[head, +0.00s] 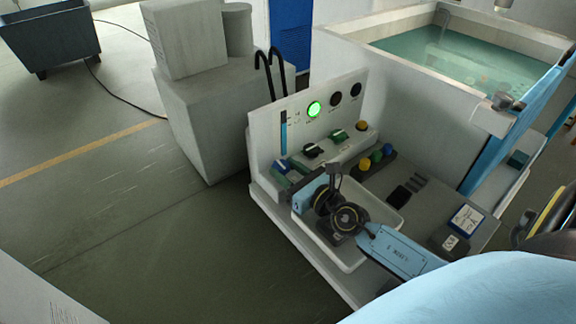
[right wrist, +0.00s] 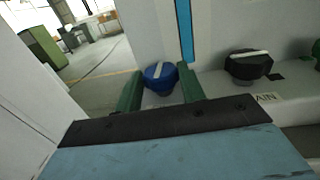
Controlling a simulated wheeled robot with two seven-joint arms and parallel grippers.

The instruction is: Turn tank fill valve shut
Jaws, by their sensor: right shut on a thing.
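The control console carries a row of knobs on a ledge below its upright panel (head: 350,118). The knob at the near left end is blue with a pale bar; it shows clearly in the right wrist view (right wrist: 160,76). My right gripper (head: 286,172) reaches it from the right, and its two green fingers (right wrist: 160,90) stand on either side of the blue knob, shut on it. The knob's label is hidden. A black knob (right wrist: 248,65) with a white bar, by lettering ending in "AIN", sits to its right. My left gripper is not in view.
A green lamp (head: 314,109) glows on the panel, beside a blue level tube (head: 284,132). A white tray (head: 352,262) lies under my right wrist. A grey cabinet (head: 205,125) stands left of the console, and a water tank (head: 455,55) behind.

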